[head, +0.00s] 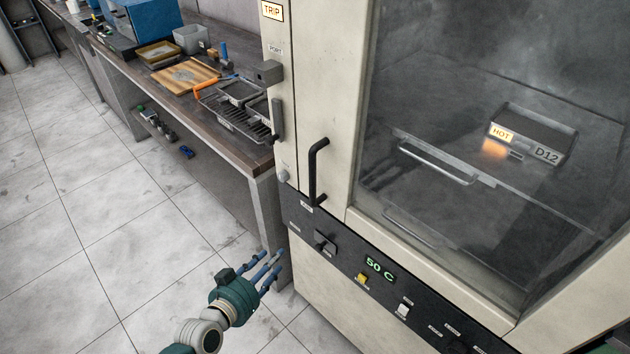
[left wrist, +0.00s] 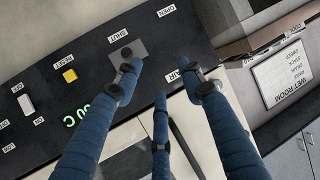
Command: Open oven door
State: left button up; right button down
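The oven (head: 345,255) is a tall cream cabinet with a large glass door (head: 400,110) on its front, which looks shut. A black vertical bar handle (head: 317,172) sits on the cream door frame at its left. My left gripper (head: 268,268) is below and left of the handle, apart from it, in front of the dark control panel's left end. Its blue fingers are spread with nothing between them. In the left wrist view the open fingers (left wrist: 160,85) show against the control panel (left wrist: 60,95); a dark bar, probably the handle, is partly hidden behind them.
Behind the glass, a tray marked D12 (head: 535,135) with a HOT label sits among haze. The panel has a display (head: 380,269) reading 50 C, a yellow button and switches. A bench (head: 190,110) with trays and a wooden board stands left. The tiled floor (head: 110,230) is clear.

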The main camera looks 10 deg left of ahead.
aim_at(313, 183)
pick_arm(q)
jog(key=w+d+r+m+t+h, duration=0.1)
jog(key=d+r+t+h, duration=0.15)
jog(key=r, duration=0.75)
jog(key=d+r+m+t+h, duration=0.1)
jog(key=d+r, duration=0.2)
jog(key=r, duration=0.8)
jog(key=shift+g, duration=0.25)
jog(key=p+x, duration=0.2)
jog(key=x, duration=0.7)
jog(key=shift+w+d+f, duration=0.2)
jog(key=shift+w, duration=0.15)
jog(key=shift+w+d, duration=0.2)
jog(key=shift+w, duration=0.25)
grip_shut()
